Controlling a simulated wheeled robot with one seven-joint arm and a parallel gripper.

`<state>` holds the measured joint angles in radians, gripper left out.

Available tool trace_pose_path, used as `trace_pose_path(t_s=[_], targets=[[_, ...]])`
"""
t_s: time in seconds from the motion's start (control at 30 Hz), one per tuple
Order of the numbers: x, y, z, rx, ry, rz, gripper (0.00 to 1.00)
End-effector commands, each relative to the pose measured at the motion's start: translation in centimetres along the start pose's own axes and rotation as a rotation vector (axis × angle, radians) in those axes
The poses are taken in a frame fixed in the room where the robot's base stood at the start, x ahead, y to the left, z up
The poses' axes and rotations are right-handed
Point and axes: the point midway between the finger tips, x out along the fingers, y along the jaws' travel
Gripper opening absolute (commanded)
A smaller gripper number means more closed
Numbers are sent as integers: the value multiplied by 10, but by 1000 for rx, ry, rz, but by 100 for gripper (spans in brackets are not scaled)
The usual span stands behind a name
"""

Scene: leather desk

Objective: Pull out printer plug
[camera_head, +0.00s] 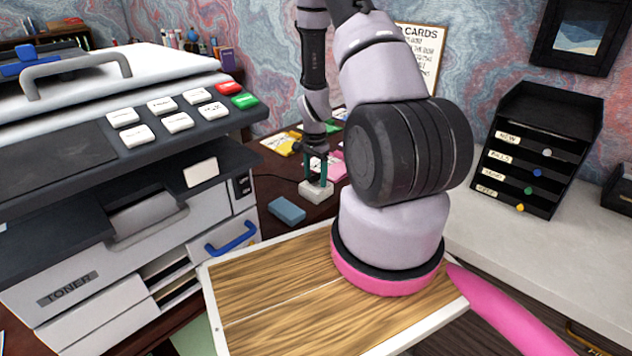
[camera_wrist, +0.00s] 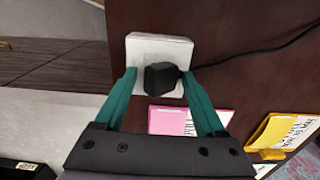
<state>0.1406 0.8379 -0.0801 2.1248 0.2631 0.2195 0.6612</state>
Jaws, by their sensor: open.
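The black printer plug (camera_wrist: 162,79) sits in the white socket block (camera_wrist: 160,47) in the wrist view. Its black cord (camera_wrist: 250,53) runs off to the right. The socket block also shows on the dark desk in the head view (camera_head: 316,194), where the plug is hard to make out behind the fingers. My gripper (camera_wrist: 159,78) is open, with its two teal fingertips on either side of the plug. I cannot tell whether either finger touches it. In the head view my gripper (camera_head: 318,175) points down just above the socket block.
A large printer (camera_head: 120,190) stands at the left of the socket. A blue block (camera_head: 286,210) lies in front of it. Yellow (camera_head: 281,144) and pink (camera_head: 330,165) card items lie behind. A black drawer unit (camera_head: 540,150) stands on the white surface at the right.

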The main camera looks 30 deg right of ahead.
Motion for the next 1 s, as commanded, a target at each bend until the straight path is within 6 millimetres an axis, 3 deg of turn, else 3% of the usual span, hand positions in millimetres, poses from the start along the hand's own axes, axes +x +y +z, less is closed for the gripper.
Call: trace_pose_path(t_s=[0.4,0.43,0.5,0.6,1.0], targets=[[2,-1,2,-3,-3,2,80],[2,-1,2,-3,-3,2,62],[2,-1,2,-3,-3,2,35],[2,-1,2,-2,-3,3,0],[-4,0,2,-1,-3,4,0]])
